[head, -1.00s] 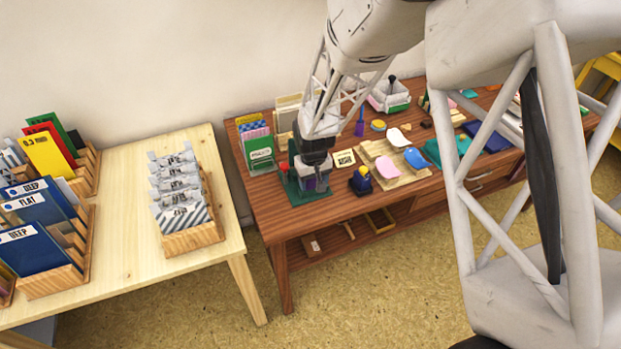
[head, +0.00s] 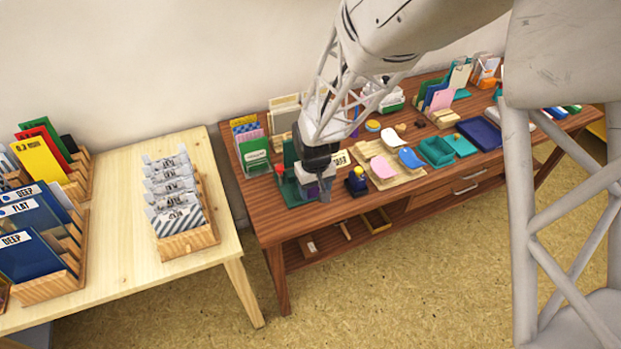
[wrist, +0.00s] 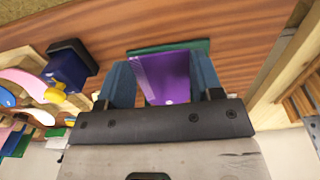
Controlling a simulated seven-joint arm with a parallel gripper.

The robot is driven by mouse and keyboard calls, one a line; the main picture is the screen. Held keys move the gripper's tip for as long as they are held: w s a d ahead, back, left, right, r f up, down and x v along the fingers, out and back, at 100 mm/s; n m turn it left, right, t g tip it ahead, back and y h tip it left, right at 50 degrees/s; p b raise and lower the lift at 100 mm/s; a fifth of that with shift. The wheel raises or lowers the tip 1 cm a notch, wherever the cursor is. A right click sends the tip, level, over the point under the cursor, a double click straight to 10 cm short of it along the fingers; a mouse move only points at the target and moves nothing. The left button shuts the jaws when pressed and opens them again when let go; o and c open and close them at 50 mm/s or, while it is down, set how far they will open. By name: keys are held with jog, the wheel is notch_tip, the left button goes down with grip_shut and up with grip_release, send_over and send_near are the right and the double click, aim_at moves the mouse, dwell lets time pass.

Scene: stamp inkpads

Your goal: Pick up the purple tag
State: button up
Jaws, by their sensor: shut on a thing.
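The purple tag (wrist: 165,78) stands between the two blue-grey fingers of my gripper (wrist: 163,66) in the wrist view. The fingers press on it from both sides, so my gripper is shut on it. In the head view my gripper (head: 318,178) points down over the near left part of the brown table, by a dark green base. The tag is hard to make out there, largely hidden by my gripper.
A dark blue inkpad bottle with a yellow top (head: 356,181) stands close right of my gripper. A card rack (head: 254,155) stands to its left. A wooden tray with pink and blue pieces (head: 380,150) lies further right. A pale table (head: 120,200) holds file racks.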

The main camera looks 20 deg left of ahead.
jog(key=s+d, duration=0.6)
jog(key=s, duration=0.1)
jog(key=shift+s+r, duration=0.3)
jog(key=shift+r, duration=0.15)
jog(key=shift+w, duration=0.1)
dwell(0.3)
jog(key=w+d+r, duration=0.2)
jog(key=w, duration=1.4)
jog(key=w+d+r, duration=0.2)
jog(key=w, duration=1.5)
jog(key=shift+w+r, duration=0.15)
jog(key=shift+r, duration=0.2)
jog(key=shift+f, duration=3.15)
